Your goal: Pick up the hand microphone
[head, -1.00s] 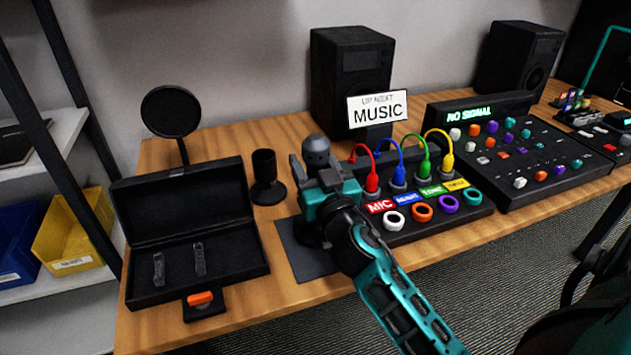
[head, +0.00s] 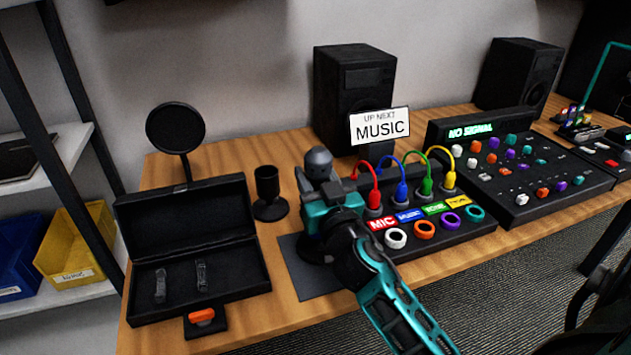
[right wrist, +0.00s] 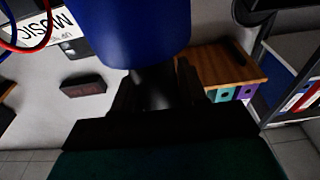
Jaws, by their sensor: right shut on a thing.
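The hand microphone (head: 318,163) shows as a round grey head poking up between the fingers of my right gripper (head: 326,185). It is upright, above or on a dark mat (head: 312,286); its lower part is hidden by the gripper, so I cannot tell whether it touches the mat. My right gripper is shut on it. In the right wrist view, the fingers (right wrist: 155,95) stand on either side of a dark stem, with a large blue rounded shape (right wrist: 143,30) beyond; I cannot tell what that shape is. My left gripper is not in view.
A patch panel (head: 448,235) with coloured cables stands right of the gripper, a MUSIC sign (head: 380,126) behind it. A black cup-shaped stand (head: 268,190) and an open black case (head: 190,310) are left. A mixer (head: 540,180) is farther right.

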